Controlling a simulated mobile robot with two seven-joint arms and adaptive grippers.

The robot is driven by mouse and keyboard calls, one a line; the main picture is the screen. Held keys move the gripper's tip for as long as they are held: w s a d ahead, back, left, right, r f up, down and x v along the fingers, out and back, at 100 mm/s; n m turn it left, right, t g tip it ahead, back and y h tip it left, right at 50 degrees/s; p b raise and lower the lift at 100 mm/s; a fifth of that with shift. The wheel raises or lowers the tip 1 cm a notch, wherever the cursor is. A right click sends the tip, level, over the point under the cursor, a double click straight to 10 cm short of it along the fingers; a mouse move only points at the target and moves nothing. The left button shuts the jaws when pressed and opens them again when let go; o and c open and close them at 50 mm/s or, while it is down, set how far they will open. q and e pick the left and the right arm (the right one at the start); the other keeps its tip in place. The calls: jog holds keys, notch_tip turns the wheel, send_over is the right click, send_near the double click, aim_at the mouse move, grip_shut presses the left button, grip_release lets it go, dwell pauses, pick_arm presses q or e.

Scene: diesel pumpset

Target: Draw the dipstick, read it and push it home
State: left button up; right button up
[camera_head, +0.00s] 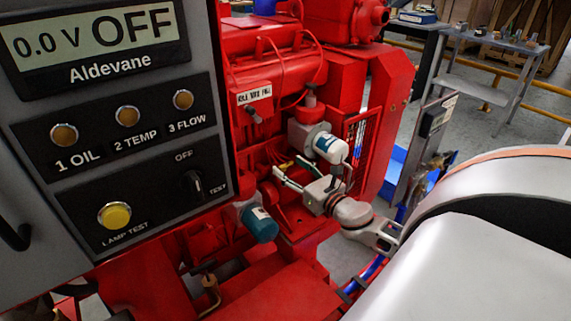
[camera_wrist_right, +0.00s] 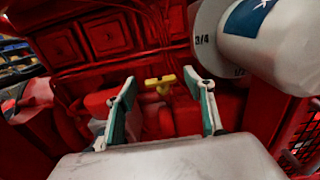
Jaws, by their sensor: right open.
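The dipstick's yellow T-shaped handle (camera_wrist_right: 160,84) stands upright among the red engine parts in the right wrist view. Its lower part is hidden or too small to tell. My right gripper (camera_head: 288,166) reaches in from the right at the red engine (camera_head: 275,75) in the head view. In the wrist view its two green-lined fingers (camera_wrist_right: 159,78) are spread wide, one on each side of the yellow handle. Nothing is held between them, and no contact with the handle shows. My left gripper does not show.
A teal-capped cylinder (camera_head: 259,222) sits below left. The grey control panel (camera_head: 120,160) blocks the left. A grey bench (camera_head: 495,42) stands behind.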

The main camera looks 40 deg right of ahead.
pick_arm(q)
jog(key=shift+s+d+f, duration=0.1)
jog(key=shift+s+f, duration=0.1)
pick_arm(e)
jog(key=shift+w+d, duration=0.15)
jog(key=shift+w, duration=1.2)
